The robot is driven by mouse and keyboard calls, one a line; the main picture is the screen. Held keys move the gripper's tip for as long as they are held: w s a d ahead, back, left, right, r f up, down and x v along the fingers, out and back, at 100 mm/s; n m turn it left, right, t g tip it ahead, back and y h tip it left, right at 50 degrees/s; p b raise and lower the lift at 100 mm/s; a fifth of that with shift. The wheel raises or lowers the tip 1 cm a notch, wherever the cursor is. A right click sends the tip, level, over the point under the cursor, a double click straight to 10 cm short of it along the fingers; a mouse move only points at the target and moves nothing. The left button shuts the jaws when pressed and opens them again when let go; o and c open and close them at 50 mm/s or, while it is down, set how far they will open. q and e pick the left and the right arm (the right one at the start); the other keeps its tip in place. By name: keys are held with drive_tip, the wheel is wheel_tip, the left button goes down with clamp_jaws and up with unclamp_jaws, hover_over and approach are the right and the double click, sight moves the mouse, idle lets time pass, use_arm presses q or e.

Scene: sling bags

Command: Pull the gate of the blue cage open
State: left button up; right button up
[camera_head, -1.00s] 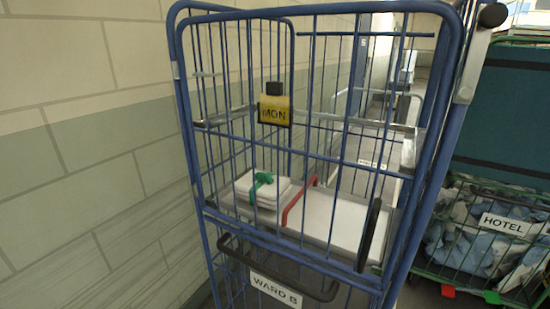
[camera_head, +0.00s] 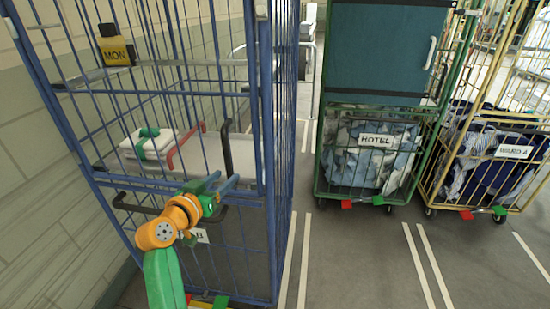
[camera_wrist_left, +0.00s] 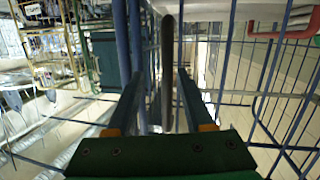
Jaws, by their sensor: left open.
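The blue cage (camera_head: 268,130) stands at the left, its barred front towards me and looking shut. A black upright handle (camera_head: 228,150) sits on the right part of its front. My left gripper (camera_head: 226,185) is open at the front bars, close to the lower end of this handle. In the left wrist view the dark handle (camera_wrist_left: 168,60) stands between the two open fingers (camera_wrist_left: 160,85). I cannot tell whether they touch it. A lower black bar handle (camera_head: 140,209) is partly hidden by my left arm. My right gripper is not in view.
Inside the cage are folded white linen (camera_head: 148,145) and a red bar (camera_head: 186,143). A green HOTEL cage (camera_head: 322,165) and a yellow cage (camera_head: 430,185) stand to the right. Floor between is clear.

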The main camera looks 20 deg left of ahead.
sight(224, 148)
use_arm(q)
drive_tip(key=r, duration=0.2)
drive_tip(key=r+t+p, duration=0.1)
drive_tip(key=r, duration=0.2)
drive_tip(key=a+r+m+t, duration=0.1)
drive_tip(key=r, duration=0.1)
drive_tip(key=shift+w+r, duration=0.15)
drive_tip(key=shift+w, duration=0.05)
drive_tip(key=w, duration=0.3)
drive_tip(key=w+p, duration=0.1)
drive_tip(key=shift+w+f, duration=0.2)
drive_tip(key=shift+f, duration=0.05)
drive_tip(key=shift+a, duration=0.1)
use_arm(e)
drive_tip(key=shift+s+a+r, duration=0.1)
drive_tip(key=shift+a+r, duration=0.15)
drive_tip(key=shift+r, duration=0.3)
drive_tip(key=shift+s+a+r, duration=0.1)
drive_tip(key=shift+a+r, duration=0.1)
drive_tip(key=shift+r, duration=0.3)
use_arm(q)
clamp_jaws()
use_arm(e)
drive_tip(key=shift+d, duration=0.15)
use_arm(q)
drive_tip(key=shift+f, duration=0.1)
